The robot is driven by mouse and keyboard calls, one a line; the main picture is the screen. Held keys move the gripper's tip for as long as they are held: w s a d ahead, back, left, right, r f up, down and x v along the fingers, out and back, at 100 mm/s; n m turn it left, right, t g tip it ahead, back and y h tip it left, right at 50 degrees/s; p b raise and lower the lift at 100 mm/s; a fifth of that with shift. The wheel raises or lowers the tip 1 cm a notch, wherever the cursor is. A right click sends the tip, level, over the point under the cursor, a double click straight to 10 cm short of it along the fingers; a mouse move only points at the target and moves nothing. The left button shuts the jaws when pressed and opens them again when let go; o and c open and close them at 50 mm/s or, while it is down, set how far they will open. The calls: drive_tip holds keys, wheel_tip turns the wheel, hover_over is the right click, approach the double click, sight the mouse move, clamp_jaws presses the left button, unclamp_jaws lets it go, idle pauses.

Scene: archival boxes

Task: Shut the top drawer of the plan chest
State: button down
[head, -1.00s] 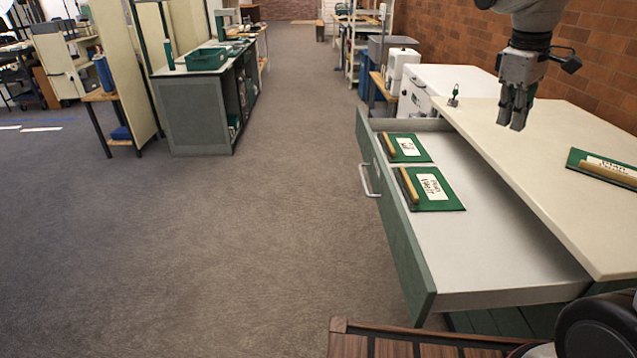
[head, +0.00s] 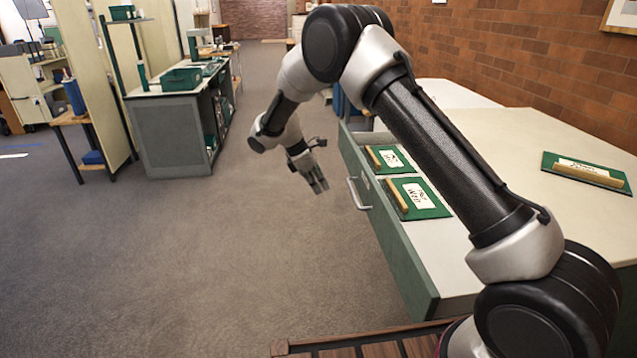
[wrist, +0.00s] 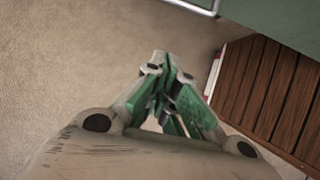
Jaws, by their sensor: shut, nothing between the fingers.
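The top drawer (head: 395,248) of the plan chest (head: 506,150) stands pulled well out to the left, with its green front facing the aisle. A pale metal handle (head: 356,195) sits on that front. Inside lie two green folders (head: 422,196) with tan bars and white labels. My gripper (head: 320,187) is in front of the drawer, left of the handle, shut and empty, and apart from it. My arm crosses over the drawer and hides part of its interior and the chest top. The wrist view shows the shut fingers (wrist: 170,90) above the carpet.
A green folder with a tan bar (head: 585,175) lies on the chest top. A slatted wooden deck (head: 375,343) is at the bottom, also at right in the wrist view (wrist: 275,95). The carpet left of the drawer is clear up to a grey workbench (head: 172,130).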

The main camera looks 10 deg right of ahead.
drive_tip(key=d+f, duration=0.5)
drive_tip(key=d, duration=0.2)
drive_tip(key=shift+d, duration=0.1)
drive_tip(key=d, duration=3.8)
drive_tip(key=shift+r, duration=0.1)
